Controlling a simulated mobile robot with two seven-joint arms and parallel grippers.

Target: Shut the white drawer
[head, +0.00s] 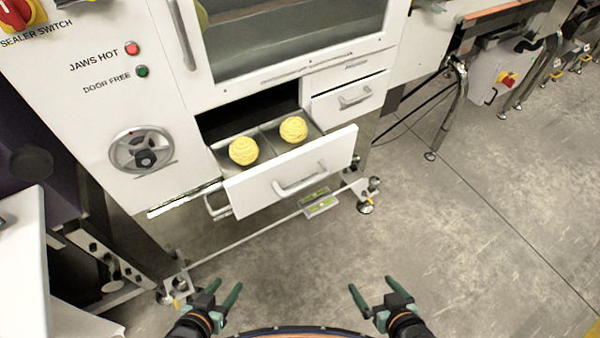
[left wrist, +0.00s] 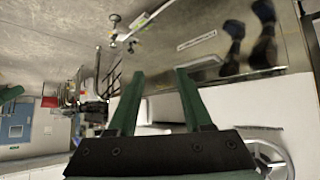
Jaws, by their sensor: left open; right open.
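The white drawer (head: 292,178) in the head view stands pulled out of the white machine, below the windowed door. Two round yellow textured items lie in it, one at the left (head: 243,151) and one at the right (head: 293,130). A handle (head: 300,181) is on its front. My left gripper (head: 226,290) is open and empty, low in the head view, well apart from the drawer. Its green fingers also show spread in the left wrist view (left wrist: 157,100). My right gripper (head: 371,290) is open and empty to the right, also apart from the drawer.
A smaller closed drawer (head: 350,97) sits to the upper right. A handwheel (head: 142,149) is on the panel at the left. Machine legs and a low crossbar (head: 245,237) stand below. The concrete floor (head: 470,240) at the right is clear.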

